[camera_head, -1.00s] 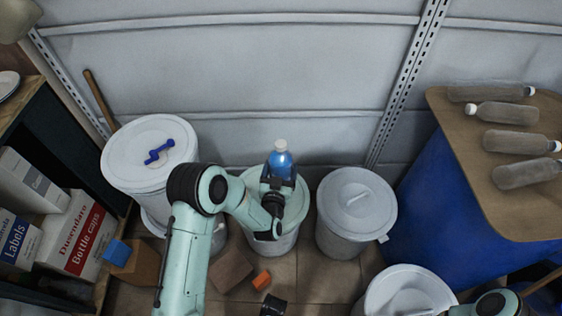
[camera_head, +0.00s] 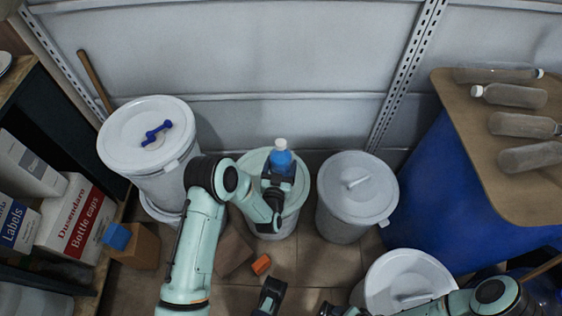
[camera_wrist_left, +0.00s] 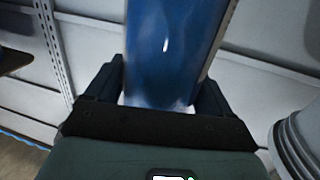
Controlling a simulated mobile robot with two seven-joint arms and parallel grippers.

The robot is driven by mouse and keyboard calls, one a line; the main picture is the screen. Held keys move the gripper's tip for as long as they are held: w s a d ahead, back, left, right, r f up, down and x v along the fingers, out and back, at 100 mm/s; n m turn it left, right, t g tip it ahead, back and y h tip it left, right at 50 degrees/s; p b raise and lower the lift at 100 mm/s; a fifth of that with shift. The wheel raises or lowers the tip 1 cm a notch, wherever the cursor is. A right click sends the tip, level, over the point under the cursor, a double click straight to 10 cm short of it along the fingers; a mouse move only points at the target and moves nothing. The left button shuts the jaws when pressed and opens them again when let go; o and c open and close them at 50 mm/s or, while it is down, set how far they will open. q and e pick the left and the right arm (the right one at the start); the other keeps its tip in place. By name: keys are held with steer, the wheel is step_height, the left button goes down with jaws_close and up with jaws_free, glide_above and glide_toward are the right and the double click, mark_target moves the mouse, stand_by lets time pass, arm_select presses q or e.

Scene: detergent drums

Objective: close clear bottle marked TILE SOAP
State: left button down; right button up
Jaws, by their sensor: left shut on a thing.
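A blue bottle (camera_head: 281,160) with a white top (camera_head: 280,144) stands roughly upright in my left gripper (camera_head: 277,180), above the middle drum's pale green lid. The gripper is shut around its lower part. The blue bottle (camera_wrist_left: 175,45) fills the middle of the left wrist view between the two dark fingers, its top out of view. No lettering shows on it, so I cannot tell whether it is the TILE SOAP bottle. Dark parts of my right gripper (camera_head: 300,302) show at the bottom edge of the head view, cut off, their opening unclear.
White-lidded drums stand left (camera_head: 150,135), right (camera_head: 357,190) and lower right (camera_head: 405,280). Several clear bottles lie on a brown board (camera_head: 470,135) over a blue drum (camera_head: 440,190). Boxes (camera_head: 80,220) fill the left shelf. An orange block (camera_head: 261,265) lies on the floor.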

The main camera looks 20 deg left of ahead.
arm_select(q)
steer(key=shift+f, duration=0.65)
arm_select(e)
steer(key=shift+w+d+f, duration=0.15)
steer(key=shift+w+f, duration=0.05)
steer(key=shift+w, duration=0.1)
arm_select(q)
steer(key=shift+f, duration=0.2)
arm_select(e)
steer(key=shift+w+d+f, duration=0.1)
steer(key=shift+w+f, duration=0.05)
arm_select(q)
jaws_free()
steer(key=shift+f, duration=0.1)
steer(key=p+v, duration=0.1)
steer(key=v, duration=1.1)
arm_select(e)
steer(key=shift+s+a+r, duration=0.3)
steer(key=shift+s+r, duration=0.2)
steer(key=shift+s, duration=0.1)
steer(key=shift+s+a+r, duration=0.3)
steer(key=shift+s+r, duration=0.15)
steer(key=shift+s, duration=0.15)
